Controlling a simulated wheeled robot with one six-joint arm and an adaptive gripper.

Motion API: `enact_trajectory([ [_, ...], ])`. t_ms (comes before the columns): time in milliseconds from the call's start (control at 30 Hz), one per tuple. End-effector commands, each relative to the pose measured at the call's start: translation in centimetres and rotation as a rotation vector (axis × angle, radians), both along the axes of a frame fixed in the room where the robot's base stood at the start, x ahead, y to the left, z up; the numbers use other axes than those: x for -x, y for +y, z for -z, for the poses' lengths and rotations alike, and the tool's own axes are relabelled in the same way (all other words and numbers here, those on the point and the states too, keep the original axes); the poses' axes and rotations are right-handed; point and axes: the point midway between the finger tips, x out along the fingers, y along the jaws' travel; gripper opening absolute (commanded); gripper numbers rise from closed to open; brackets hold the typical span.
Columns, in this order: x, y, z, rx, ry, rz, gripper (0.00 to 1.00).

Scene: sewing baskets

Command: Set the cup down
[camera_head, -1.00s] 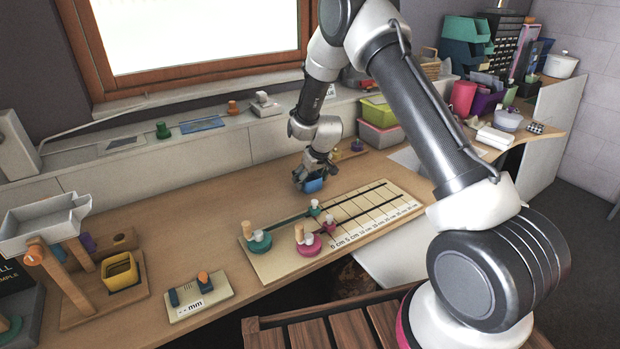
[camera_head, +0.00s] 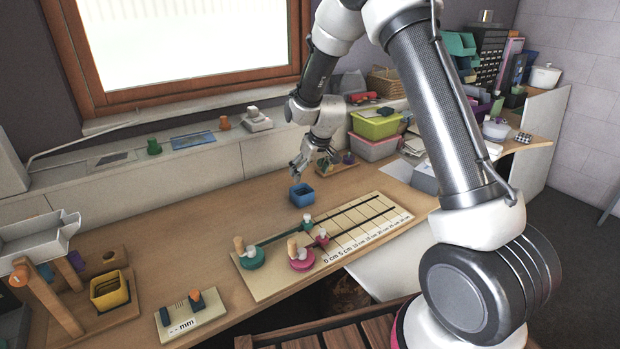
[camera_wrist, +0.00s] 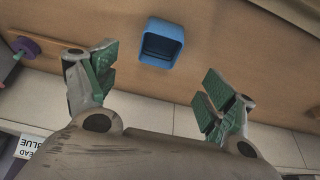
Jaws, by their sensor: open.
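The cup is a small blue square cup (camera_head: 302,195). It stands upright on the wooden desk, behind the measuring board. In the wrist view the blue cup (camera_wrist: 161,43) is seen from above, empty, ahead of and between the fingers. My gripper (camera_head: 297,172) is above and a little behind the cup, apart from it. In the wrist view my gripper (camera_wrist: 153,85) has its green-padded fingers spread wide with nothing between them.
The measuring board (camera_head: 262,282) with green and pink pegs lies in front of the cup. A small peg stand (camera_head: 345,165) is right of my gripper. Green and pink bins (camera_head: 374,150) stand behind. The desk left of the cup is clear.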

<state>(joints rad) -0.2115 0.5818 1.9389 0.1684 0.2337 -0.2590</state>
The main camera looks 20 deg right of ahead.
Motion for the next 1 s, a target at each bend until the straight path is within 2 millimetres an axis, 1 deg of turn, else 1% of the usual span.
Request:
enact_trajectory([
  [33,0.1,0.0,-0.3,0.0,-0.001,0.0,0.83],
  [167,0.2,-0.1,-0.5,0.0,-0.001,0.0,0.83],
  [233,0.4,-0.2,-1.1,-0.001,-0.003,0.003,0.83],
  [267,0.5,-0.4,-1.7,-0.002,-0.004,0.005,0.83],
  [367,2.0,-1.4,-5.1,-0.008,-0.007,0.021,0.83],
  [433,4.1,-2.7,-8.7,-0.014,-0.008,0.041,0.83],
  [467,5.2,-3.3,-10.3,-0.016,-0.007,0.05,0.83],
  [500,7.0,-4.1,-12.4,-0.018,-0.006,0.062,0.83],
  [567,9.9,-5.4,-15.3,-0.021,-0.003,0.085,0.83],
  [600,11.9,-6.2,-17.1,-0.022,-0.001,0.1,0.83],
  [667,15.1,-7.5,-19.4,-0.021,0.002,0.123,0.83],
  [700,17.4,-8.2,-20.7,-0.021,0.003,0.137,0.83],
  [767,20.8,-9.3,-22.3,-0.02,0.006,0.163,0.83],
  [800,23.2,-10.0,-23.2,-0.018,0.006,0.179,0.83],
  [833,24.9,-10.5,-23.8,-0.018,0.007,0.192,0.83],
  [867,26.6,-10.9,-24.2,-0.017,0.007,0.206,0.83],
  [900,28.8,-11.5,-24.7,-0.015,0.008,0.223,0.83],
  [1000,33.6,-12.5,-25.1,-0.009,0.011,0.261,0.83],
])
